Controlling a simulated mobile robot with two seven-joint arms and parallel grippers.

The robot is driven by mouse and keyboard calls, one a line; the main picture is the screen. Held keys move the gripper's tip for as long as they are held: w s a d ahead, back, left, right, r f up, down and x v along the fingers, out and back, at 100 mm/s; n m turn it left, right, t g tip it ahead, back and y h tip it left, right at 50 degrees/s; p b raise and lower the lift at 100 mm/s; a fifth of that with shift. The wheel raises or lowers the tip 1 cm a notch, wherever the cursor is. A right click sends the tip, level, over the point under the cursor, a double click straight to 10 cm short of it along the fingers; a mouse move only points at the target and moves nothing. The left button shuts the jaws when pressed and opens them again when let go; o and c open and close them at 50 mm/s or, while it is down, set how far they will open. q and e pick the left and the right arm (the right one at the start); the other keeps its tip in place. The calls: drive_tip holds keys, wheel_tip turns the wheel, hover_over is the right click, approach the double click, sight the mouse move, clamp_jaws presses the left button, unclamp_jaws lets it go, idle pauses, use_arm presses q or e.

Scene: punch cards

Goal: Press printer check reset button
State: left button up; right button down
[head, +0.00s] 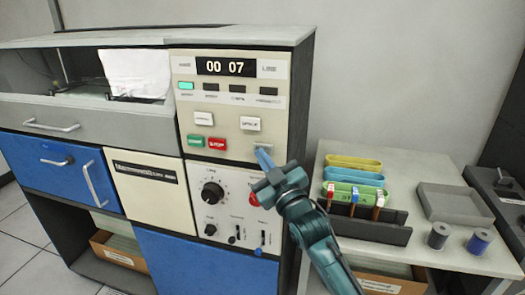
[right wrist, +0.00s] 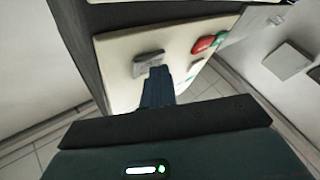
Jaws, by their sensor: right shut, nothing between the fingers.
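The cream control panel (head: 240,112) of the machine carries several buttons. A small grey button (head: 263,145) sits at its lower right, with lettering too small to read. My right gripper (head: 263,157) is shut and empty, its tips just below that grey button. In the right wrist view the shut fingertips (right wrist: 156,73) overlap the lower edge of the grey button (right wrist: 146,61); I cannot tell whether they touch it. The green button (head: 196,141) and red STOP button (head: 218,143) lie to the left. My left gripper is out of view.
The display (head: 226,67) reads 00 07, with a green lit lamp (head: 186,85) below it. A knob panel (head: 222,205) is below.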

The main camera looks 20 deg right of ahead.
idle(0.5)
drive_tip(key=shift+s+a+p, duration=0.35)
drive_tip(key=shift+s+a, duration=0.05)
drive_tip(key=shift+s, duration=0.25)
drive_tip(key=s+a+p, duration=0.1)
drive_tip(key=s, duration=0.1)
drive_tip(key=s+a, duration=0.1)
drive_tip(key=s, duration=0.1)
drive_tip(key=shift+a+p, duration=0.35)
drive_tip(key=shift+a, duration=0.05)
drive_tip(key=shift+f, duration=0.1)
idle(0.4)
